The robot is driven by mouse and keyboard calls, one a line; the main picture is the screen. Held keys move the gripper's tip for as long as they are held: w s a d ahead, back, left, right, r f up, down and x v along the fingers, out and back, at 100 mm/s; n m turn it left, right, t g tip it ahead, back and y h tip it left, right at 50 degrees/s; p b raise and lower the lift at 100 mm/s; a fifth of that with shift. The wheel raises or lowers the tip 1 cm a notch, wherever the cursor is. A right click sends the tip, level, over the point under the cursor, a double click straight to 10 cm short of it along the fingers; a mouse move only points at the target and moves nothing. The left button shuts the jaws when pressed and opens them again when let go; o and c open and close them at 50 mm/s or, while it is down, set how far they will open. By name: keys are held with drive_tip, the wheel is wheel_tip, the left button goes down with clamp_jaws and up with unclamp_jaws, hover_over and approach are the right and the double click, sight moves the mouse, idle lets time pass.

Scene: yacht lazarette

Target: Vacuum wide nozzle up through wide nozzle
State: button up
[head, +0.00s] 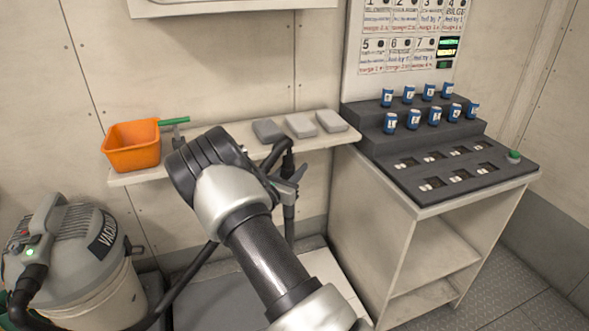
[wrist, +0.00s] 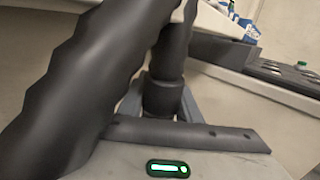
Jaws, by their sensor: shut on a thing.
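The grey vacuum (head: 80,250), with a green light, stands on the floor at the lower left in the head view. Its black hose (head: 188,285) runs right behind my arm and also fills the left of the wrist view (wrist: 85,85). My gripper (head: 290,186) is shut on the black vacuum wand (head: 289,222) at the hose end, in front of the shelf. The held black tube also shows between the fingers in the wrist view (wrist: 163,97). I cannot make out a wide nozzle; the wand's lower end is hidden by my arm.
A shelf (head: 230,150) holds an orange bin (head: 132,146), a green-handled tool (head: 174,121) and three grey blocks (head: 300,125). At right, a dark stepped rack (head: 420,140) with several blue cans tops a white cabinet (head: 395,215). Pale panels (head: 325,272) lie low behind my arm.

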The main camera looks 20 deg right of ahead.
drive_tip(key=shift+f+b, duration=1.5)
drive_tip(key=shift+f, duration=0.55)
idle(1.5)
drive_tip(key=shift+d, duration=0.2)
idle(0.9)
drive_tip(key=shift+s+d, duration=0.15)
drive_tip(key=shift+d, duration=2.3)
